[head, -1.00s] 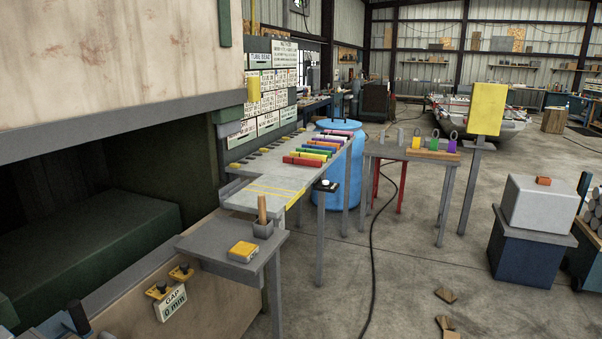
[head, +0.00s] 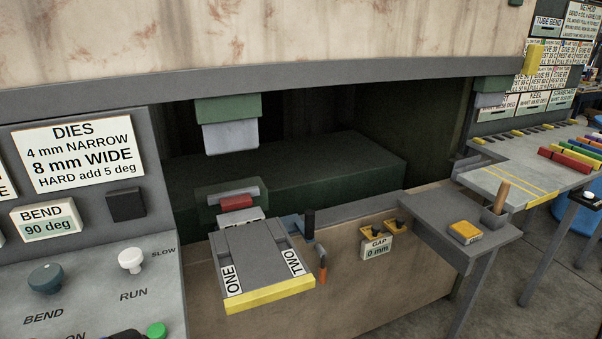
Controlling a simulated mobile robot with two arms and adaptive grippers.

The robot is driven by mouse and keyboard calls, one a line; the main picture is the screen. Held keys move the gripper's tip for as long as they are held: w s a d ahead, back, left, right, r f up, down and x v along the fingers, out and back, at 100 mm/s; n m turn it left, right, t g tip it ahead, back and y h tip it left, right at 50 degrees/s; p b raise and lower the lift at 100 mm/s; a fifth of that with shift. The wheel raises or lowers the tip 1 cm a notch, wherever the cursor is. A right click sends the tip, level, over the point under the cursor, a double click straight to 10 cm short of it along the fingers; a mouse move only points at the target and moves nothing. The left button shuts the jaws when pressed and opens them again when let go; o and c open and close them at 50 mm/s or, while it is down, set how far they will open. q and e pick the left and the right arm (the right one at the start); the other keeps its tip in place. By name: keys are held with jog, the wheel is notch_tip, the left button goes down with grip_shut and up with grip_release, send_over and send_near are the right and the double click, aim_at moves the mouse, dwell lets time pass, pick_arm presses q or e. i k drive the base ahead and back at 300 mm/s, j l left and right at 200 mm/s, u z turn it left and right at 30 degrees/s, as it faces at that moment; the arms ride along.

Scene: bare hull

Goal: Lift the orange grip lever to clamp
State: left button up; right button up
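The orange grip lever (head: 322,268) is a small upright handle on the front of the machine, just right of the grey slide block (head: 250,247) marked ONE and TWO. It hangs below a black upright knob (head: 308,222) and a blue part (head: 291,223). A small red block (head: 236,202) lies behind the slide block, under the upper die (head: 230,138).
The control panel (head: 90,255) with BEND and RUN knobs stands at the left. Two yellow-based knobs (head: 385,231) sit above the GAP 0 mm sign (head: 377,248).

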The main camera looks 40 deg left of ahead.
aim_at(322, 252)
jog(key=u, duration=0.45)
jog(key=i+u, duration=0.15)
jog(key=u, duration=0.7)
jog(key=i+l+u, duration=0.1)
jog(key=u, duration=0.35)
jog(key=i+l, duration=0.1)
jog(key=l, duration=0.85)
jog(key=i+l, duration=0.1)
jog(key=l, duration=0.3)
jog(key=i+l, duration=0.15)
jog(key=l, duration=0.2)
jog(key=i+l, duration=0.1)
jog(key=l, duration=0.3)
jog(key=i+l, duration=0.1)
jog(key=l, duration=0.3)
jog(key=i+l, duration=0.15)
jog(key=l, duration=0.2)
